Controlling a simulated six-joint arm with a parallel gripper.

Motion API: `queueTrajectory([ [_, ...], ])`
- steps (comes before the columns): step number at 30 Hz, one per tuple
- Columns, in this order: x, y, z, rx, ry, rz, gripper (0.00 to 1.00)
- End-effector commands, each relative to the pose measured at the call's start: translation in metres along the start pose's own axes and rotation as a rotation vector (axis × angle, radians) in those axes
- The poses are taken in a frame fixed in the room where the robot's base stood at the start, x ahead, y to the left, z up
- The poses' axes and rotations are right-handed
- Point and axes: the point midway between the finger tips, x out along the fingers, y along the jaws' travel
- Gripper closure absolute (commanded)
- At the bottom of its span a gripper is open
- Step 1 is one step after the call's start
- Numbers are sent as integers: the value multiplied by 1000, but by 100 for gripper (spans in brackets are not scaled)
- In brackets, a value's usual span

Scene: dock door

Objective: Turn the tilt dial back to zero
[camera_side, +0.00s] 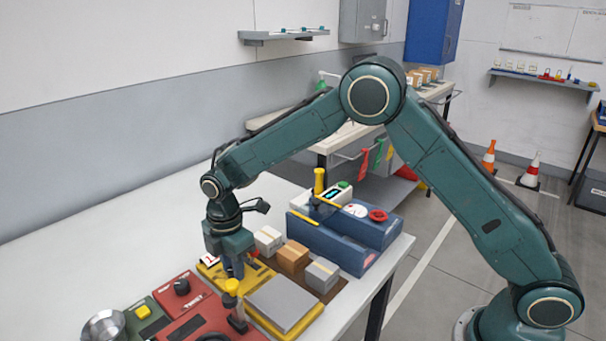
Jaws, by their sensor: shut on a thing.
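My gripper (234,268) points down over the left part of a yellow unit (262,322), which carries a grey square plate (284,302). Its fingers are shut on a small part at the unit's top, which looks to be the tilt dial. The fingers and the gripper body hide most of that part, so its pointer and angle cannot be read. A small white label with a red mark (209,260) shows at the unit's left corner, beside the gripper.
Left of the gripper are a red box with a black knob (181,286) and a green box with a yellow button (143,311). A yellow-topped lever (231,287) stands close in front. Small boxes (292,256) and a blue console (334,246) are to the right. The table's back left is clear.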

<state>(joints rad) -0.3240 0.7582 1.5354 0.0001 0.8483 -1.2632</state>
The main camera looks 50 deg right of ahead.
Motion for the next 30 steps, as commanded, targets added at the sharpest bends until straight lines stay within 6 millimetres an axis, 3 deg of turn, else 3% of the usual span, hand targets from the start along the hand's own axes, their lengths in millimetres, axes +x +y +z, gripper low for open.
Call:
queueTrajectory([
  [7,-1,0,-1,-1,1,2,98],
  [8,-1,0,-1,-1,1,2,70],
  [10,-1,0,0,-1,1,2,56],
  [11,-1,0,0,-1,1,2,54],
  [23,-3,0,0,1,0,1,54],
  [30,-22,1,0,1,1,3,54],
])
